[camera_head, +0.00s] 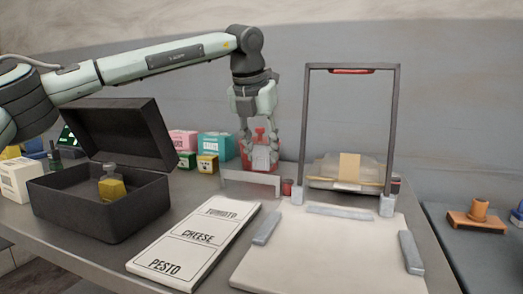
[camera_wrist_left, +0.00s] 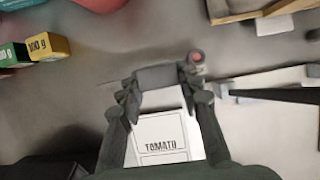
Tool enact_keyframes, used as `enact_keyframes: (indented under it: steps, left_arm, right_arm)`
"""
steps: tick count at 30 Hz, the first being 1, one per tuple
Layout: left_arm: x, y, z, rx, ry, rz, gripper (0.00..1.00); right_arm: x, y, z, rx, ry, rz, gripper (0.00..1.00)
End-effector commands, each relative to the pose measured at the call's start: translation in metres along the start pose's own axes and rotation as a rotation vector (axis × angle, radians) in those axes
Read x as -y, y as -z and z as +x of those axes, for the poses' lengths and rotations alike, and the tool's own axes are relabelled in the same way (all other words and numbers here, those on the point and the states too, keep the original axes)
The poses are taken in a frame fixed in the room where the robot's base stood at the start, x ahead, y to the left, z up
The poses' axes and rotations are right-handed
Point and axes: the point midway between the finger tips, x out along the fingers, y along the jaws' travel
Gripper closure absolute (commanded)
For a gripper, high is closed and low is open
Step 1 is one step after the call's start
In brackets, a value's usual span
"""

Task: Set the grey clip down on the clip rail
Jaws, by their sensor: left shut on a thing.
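My left gripper (camera_head: 262,160) is shut and points down at the back of the table, above a low pale rail (camera_head: 250,179) with short upright ends, which I take as the clip rail. A light grey piece shows between the fingers, probably the grey clip; its outline is partly hidden. In the left wrist view, the fingers (camera_wrist_left: 162,100) stand apart with a dark grey bar (camera_wrist_left: 160,75) across their tips. I cannot tell whether this bar is the clip or the rail, nor whether clip and rail touch. My right gripper is not in view.
An upright dark frame (camera_head: 350,67) stands right of the gripper, with a small red-topped post (camera_head: 287,187) between. A white board (camera_head: 325,260) with grey bars and a TOMATO, CHEESE, PESTO card (camera_head: 195,245) lie in front. An open black box (camera_head: 90,212) and small cartons (camera_head: 207,163) stand left.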

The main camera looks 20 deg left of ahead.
Motion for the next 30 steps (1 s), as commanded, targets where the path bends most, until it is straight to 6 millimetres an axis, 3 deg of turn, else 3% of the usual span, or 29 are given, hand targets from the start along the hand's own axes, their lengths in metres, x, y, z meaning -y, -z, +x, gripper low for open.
enact_keyframes:
  steps: [30]
  left_arm:
    - [0.0,0.008,0.018,0.001,0.001,-0.001,0.86]
  right_arm:
    - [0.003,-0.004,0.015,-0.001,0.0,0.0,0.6]
